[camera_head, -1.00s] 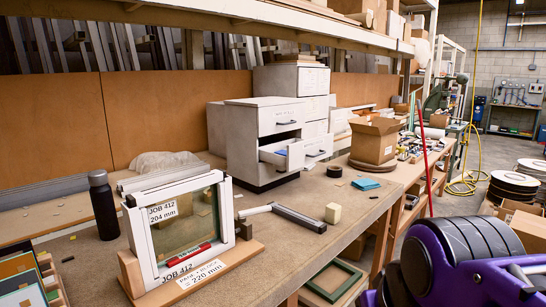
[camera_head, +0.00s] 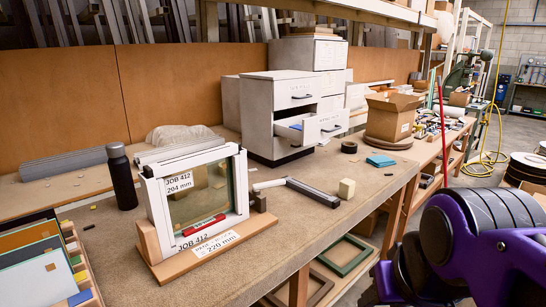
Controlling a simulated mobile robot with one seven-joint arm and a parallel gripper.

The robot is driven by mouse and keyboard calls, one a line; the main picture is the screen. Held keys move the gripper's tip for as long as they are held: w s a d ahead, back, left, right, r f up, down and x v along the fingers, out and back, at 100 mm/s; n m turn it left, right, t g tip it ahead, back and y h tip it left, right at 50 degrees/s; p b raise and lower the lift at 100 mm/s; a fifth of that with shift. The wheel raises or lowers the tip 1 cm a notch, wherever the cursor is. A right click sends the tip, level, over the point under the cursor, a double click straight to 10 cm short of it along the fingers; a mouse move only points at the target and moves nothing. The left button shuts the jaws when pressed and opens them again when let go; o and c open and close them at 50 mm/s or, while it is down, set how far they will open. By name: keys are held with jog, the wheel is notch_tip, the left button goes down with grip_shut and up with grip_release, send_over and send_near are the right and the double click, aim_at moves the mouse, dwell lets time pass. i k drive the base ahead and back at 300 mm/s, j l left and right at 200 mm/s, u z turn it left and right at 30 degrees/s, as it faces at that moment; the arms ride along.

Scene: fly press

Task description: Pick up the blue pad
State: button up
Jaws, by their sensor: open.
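A small blue pad (camera_head: 380,160) lies flat on the workbench (camera_head: 330,222), near its front edge, left of and in front of an open cardboard box. Nothing covers it. Other blue pieces show in the open drawer (camera_head: 297,127) and in the rack at the lower left (camera_head: 80,298). My purple and black arm fills the lower right, in front of the bench and well apart from the pad. The jaws of my gripper do not show.
A white window frame (camera_head: 243,185) stands on a wooden base at front left, beside a dark bottle (camera_head: 121,178). A grey bar (camera_head: 312,190), a pale block (camera_head: 346,188) and a black roll (camera_head: 349,147) lie near the pad. The cabinet (camera_head: 255,118) has an open drawer.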

aim_at(298, 127)
jog(key=i+l+u, duration=0.1)
jog(key=u, duration=0.65)
jog(key=i+l+u, duration=0.1)
jog(key=l+u, duration=0.2)
jog(key=i+l+u, duration=0.1)
jog(key=l+u, duration=0.55)
jog(key=l, duration=0.6)
jog(key=l+u, duration=0.2)
jog(key=l, duration=1.5)
